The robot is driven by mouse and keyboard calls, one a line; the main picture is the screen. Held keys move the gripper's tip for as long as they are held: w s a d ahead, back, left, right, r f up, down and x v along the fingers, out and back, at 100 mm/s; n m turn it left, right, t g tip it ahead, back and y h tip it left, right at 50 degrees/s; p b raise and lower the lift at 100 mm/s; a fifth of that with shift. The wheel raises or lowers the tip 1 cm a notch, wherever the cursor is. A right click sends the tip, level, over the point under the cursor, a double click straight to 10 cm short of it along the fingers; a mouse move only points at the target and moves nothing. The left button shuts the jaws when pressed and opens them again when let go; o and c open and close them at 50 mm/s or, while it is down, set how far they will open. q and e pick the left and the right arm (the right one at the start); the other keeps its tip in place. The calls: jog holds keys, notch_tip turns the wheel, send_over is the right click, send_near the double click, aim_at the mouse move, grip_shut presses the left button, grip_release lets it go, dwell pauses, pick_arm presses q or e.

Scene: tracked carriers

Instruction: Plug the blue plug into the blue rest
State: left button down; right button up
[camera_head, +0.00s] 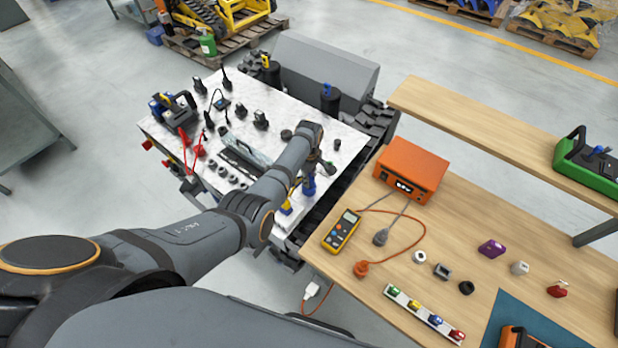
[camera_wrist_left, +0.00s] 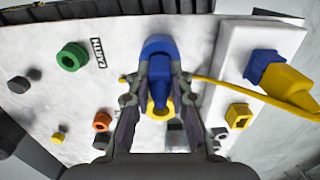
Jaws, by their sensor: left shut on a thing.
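My left gripper (camera_wrist_left: 158,108) is shut on a blue plug (camera_wrist_left: 161,84), which shows between its fingers in the left wrist view. A broader blue round piece, apparently the blue rest (camera_wrist_left: 157,45), shows directly beyond the plug. The two overlap, and I cannot tell whether the plug is seated in it. A yellow ring (camera_wrist_left: 160,112) shows between the fingertips. In the head view my left arm reaches over the white panel (camera_head: 225,128), and its gripper (camera_head: 322,166) is partly hidden at the panel's right side. My right gripper is not in view.
A green ring (camera_wrist_left: 72,56), an orange ring (camera_wrist_left: 102,121) and a yellow square socket (camera_wrist_left: 238,115) sit around the gripper. At right, a yellow plug (camera_wrist_left: 288,88) meets a blue connector (camera_wrist_left: 258,66). A yellow cable runs behind the gripper. A wooden bench (camera_head: 460,220) stands to the right.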

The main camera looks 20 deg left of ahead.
pick_arm(q)
jog(key=shift+f+b, duration=0.45)
jog(key=shift+f, duration=0.15)
jog(key=c, duration=1.1)
grip_release()
jog(key=shift+c, duration=0.2)
notch_tip(320, 180, up, 12)
jog(key=shift+r, duration=0.1)
